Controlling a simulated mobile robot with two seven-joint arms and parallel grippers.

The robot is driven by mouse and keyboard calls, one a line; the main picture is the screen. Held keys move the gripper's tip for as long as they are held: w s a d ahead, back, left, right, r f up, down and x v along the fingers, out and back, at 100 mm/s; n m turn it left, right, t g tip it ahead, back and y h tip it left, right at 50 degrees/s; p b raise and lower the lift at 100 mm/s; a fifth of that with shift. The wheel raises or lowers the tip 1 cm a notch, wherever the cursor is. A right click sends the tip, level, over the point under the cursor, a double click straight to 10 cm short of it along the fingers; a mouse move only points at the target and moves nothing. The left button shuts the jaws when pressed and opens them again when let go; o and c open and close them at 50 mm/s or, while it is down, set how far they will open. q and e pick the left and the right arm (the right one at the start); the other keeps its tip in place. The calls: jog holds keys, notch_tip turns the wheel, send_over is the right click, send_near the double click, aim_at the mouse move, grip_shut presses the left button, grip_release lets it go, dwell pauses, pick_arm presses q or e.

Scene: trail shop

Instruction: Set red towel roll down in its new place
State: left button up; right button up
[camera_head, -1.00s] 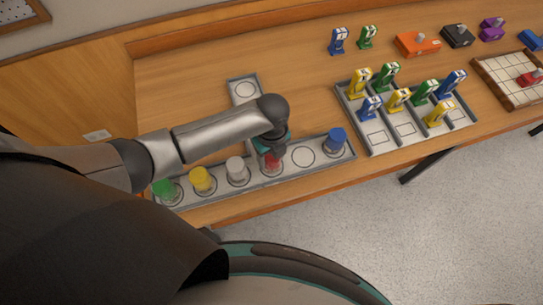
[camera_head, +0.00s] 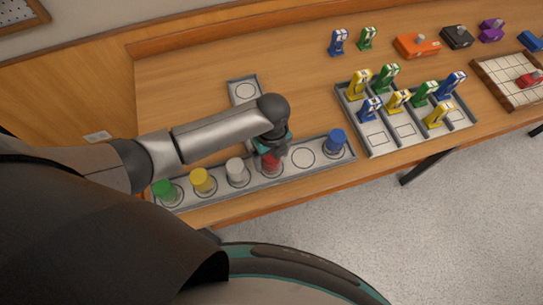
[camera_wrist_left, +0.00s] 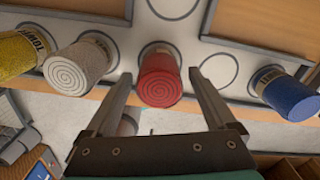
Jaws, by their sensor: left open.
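The red towel roll (camera_head: 269,166) stands upright on a marked circle of the long grey tray (camera_head: 328,157). It is between the white roll (camera_head: 236,171) and an empty circle (camera_head: 303,157). My left gripper (camera_head: 270,152) is above it, partly hiding it. In the left wrist view my open left gripper (camera_wrist_left: 158,76) has one finger on each side of the red roll (camera_wrist_left: 160,80), with gaps visible between the fingers and the roll. My right gripper is not in view.
Green (camera_head: 164,190) and yellow (camera_head: 202,180) rolls stand left, a blue roll (camera_head: 336,140) right. A short tray part with an empty circle (camera_head: 244,89) lies behind. A divided tray (camera_head: 402,132) holds several coloured upright items at right. Open tabletop lies behind the long tray.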

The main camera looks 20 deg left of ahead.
aim_at(271, 156)
pick_arm(q)
notch_tip(271, 156, up, 12)
jog(key=p, duration=0.2)
jog(key=shift+f, duration=0.2)
dwell(0.4)
